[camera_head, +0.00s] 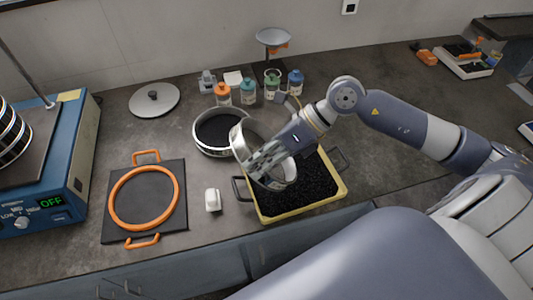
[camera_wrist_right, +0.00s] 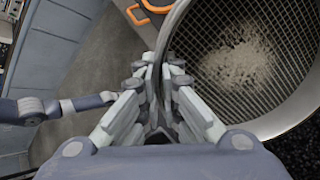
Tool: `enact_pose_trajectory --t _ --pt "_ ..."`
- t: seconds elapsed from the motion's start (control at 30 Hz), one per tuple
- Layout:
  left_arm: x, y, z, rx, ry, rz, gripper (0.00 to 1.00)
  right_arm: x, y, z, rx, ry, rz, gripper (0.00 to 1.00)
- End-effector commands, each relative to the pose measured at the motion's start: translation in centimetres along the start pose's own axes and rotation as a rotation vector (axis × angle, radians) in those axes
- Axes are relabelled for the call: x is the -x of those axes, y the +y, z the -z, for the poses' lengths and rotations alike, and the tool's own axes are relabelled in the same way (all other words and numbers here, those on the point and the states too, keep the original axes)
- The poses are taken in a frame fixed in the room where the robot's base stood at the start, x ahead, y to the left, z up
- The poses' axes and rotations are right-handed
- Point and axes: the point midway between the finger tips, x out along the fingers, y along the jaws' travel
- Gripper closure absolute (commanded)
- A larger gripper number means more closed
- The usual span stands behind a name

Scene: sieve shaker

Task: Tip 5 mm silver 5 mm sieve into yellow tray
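The silver sieve (camera_head: 243,138) is held tilted over the left part of the yellow tray (camera_head: 300,211). My right gripper (camera_head: 262,167) is shut on its wall. In the right wrist view, the gripper fingers (camera_wrist_right: 157,75) pinch the rim of the sieve (camera_wrist_right: 180,32). Pale grains (camera_wrist_right: 238,66) lie in a patch on its wire mesh. The yellow tray has dark handles and holds black granules. The arm and the sieve hide part of the tray.
A round silver pan with dark contents (camera_head: 217,130) stands behind the sieve. An orange ring on a dark plate (camera_head: 146,196) and a small white object (camera_head: 212,199) lie to the left. Several small bottles (camera_head: 248,93) stand at the back. The blue shaker (camera_head: 67,170) is at far left.

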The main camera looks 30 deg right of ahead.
Motion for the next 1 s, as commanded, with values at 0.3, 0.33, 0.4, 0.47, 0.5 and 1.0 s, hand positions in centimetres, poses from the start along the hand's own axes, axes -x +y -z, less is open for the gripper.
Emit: enact_pose_trajectory --t 0.3,0.33,0.4,0.47,0.5,1.0 --pt "1.1 0.0 0.1 0.000 0.000 0.000 0.60 -1.1 0.3 -0.3 0.001 0.059 0.060 1.00" --pt "1.0 0.0 0.1 0.000 0.000 0.000 0.60 -1.2 0.3 -0.3 0.001 0.059 0.060 1.00" --pt "1.0 0.0 0.1 0.000 0.000 0.000 0.60 -1.2 0.3 -0.3 0.001 0.059 0.059 1.00" --pt "1.0 0.0 0.1 0.000 0.000 0.000 0.60 -1.2 0.3 -0.3 0.001 0.059 0.059 1.00" --pt "1.1 0.0 0.1 0.000 0.000 0.000 0.60 -1.2 0.3 -0.3 0.002 0.061 0.061 1.00" --pt "3.4 -0.1 0.3 0.000 0.000 0.000 0.60 -5.8 0.0 0.1 0.009 0.311 0.308 1.00"
